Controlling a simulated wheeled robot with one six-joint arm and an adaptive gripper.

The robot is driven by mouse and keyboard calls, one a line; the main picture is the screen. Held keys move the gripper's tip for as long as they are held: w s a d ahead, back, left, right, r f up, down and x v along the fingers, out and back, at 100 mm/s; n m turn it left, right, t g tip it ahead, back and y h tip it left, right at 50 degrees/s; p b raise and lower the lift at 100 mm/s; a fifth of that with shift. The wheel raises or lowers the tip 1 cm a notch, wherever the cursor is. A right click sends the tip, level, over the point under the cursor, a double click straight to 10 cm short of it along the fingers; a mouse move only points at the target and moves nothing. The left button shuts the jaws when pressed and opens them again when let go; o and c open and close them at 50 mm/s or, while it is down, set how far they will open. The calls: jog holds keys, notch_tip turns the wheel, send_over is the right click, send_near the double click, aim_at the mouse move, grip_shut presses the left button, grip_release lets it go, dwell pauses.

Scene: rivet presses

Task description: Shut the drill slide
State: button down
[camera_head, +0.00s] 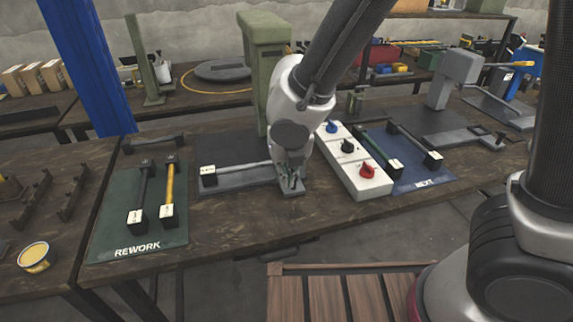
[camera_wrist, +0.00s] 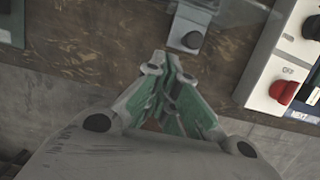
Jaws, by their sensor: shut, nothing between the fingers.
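A grey slide plate (camera_head: 292,192) juts from the front of the dark base under the green machine (camera_head: 265,60); I take it as the drill slide. In the wrist view its end tab (camera_wrist: 187,35) shows at the top, with a dark round knob on it. My gripper (camera_head: 290,181) is over this front end, its fingers shut and empty. In the wrist view my fingertips (camera_wrist: 162,66) point toward the tab, a little below it in the picture. My wrist hides part of the slide in the head view; whether I touch it I cannot tell.
A white control box (camera_head: 352,165) with blue, black and red knobs stands close on the right. A green REWORK mat (camera_head: 110,215) with two handled parts lies left. A blue NEXT mat (camera_head: 415,175) lies right. Bare wood bench edge (camera_head: 235,230) is in front.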

jog(key=x, duration=0.5)
jog(key=shift+w+f, duration=0.15)
jog(key=shift+w+a, duration=0.3)
jog(key=shift+w, duration=0.6)
jog(key=shift+w+a, duration=0.3)
jog(key=shift+w, duration=0.65)
jog(key=shift+w, duration=0.1)
